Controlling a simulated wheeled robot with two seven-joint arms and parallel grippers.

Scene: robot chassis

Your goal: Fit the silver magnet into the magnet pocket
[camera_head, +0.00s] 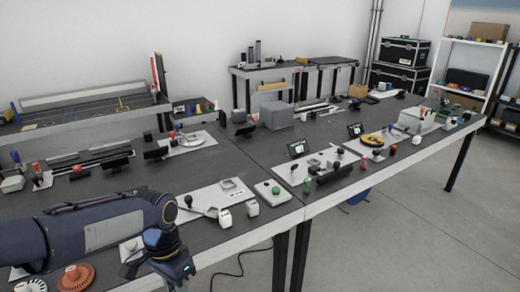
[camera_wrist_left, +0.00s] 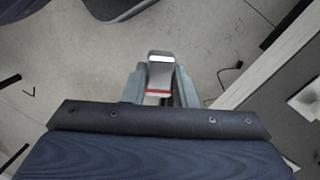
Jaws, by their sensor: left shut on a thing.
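The silver magnet (camera_wrist_left: 160,72) is a small grey block with a white face and a red band. It shows in the left wrist view between the two fingers of my left gripper (camera_wrist_left: 160,88), which is shut on it. In the head view my left gripper (camera_head: 182,274) is low at the front edge of the table, and the magnet cannot be made out there. The wrist view shows floor behind the magnet. I cannot tell the magnet pocket for sure; a small square frame (camera_head: 231,184) on a light plate is on the table to the right. My right gripper is out of view.
The dark table (camera_head: 130,180) holds several light plates and small parts. White blocks (camera_head: 252,208) and a plate with a green knob (camera_head: 275,190) lie near the front edge. A grey box (camera_head: 275,115) stands farther back. The floor (camera_head: 400,240) in front is open, with a black cable.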

